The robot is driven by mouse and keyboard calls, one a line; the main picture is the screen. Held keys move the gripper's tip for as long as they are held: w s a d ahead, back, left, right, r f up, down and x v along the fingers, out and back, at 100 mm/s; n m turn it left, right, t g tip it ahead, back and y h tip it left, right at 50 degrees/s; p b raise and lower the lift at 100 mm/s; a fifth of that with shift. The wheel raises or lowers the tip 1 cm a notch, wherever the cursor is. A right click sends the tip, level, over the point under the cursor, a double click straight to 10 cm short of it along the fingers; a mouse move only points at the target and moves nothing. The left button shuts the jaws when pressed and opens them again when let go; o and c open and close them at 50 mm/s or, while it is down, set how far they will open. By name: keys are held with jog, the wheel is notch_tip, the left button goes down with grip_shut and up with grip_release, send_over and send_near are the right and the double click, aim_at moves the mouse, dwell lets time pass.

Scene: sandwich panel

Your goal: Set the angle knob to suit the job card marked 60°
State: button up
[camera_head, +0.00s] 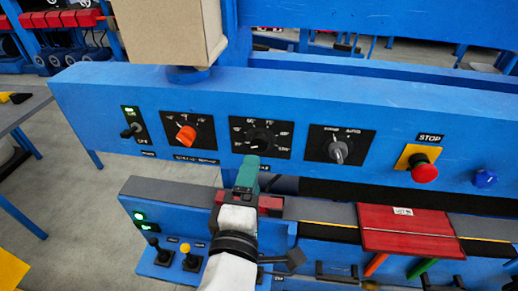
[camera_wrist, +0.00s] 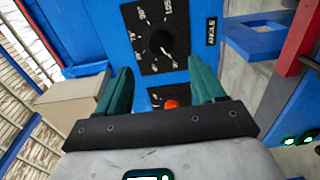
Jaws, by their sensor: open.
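The angle knob (camera_head: 262,137) is a round black knob on a black square dial plate with white numbers, in the middle of the blue panel. In the wrist view the angle knob (camera_wrist: 160,42) shows straight ahead, beside the "ANGLE" label (camera_wrist: 211,30). A small light mark on it seems to point to the lower left in the head view; I cannot read its value for sure. My gripper (camera_head: 248,168) has teal fingers and is just below the dial in the head view. In the wrist view my gripper (camera_wrist: 160,80) is open and empty, apart from the knob. No job card shows legibly.
An orange knob (camera_head: 186,134) sits left of the angle dial, a grey selector (camera_head: 338,151) marked AUTO right of it. A red stop button (camera_head: 424,170) and a blue button (camera_head: 486,179) are farther right. A cardboard box (camera_head: 168,30) stands above the panel. A red board (camera_head: 404,231) lies below.

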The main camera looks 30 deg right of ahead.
aim_at(259, 147)
jog(key=p+x, duration=0.1)
jog(key=x, duration=0.7)
jog(key=shift+w+d, duration=0.15)
jog(key=shift+w, duration=0.1)
jog(key=c, duration=1)
jog(key=shift+f, duration=0.1)
jog(key=shift+c, duration=0.2)
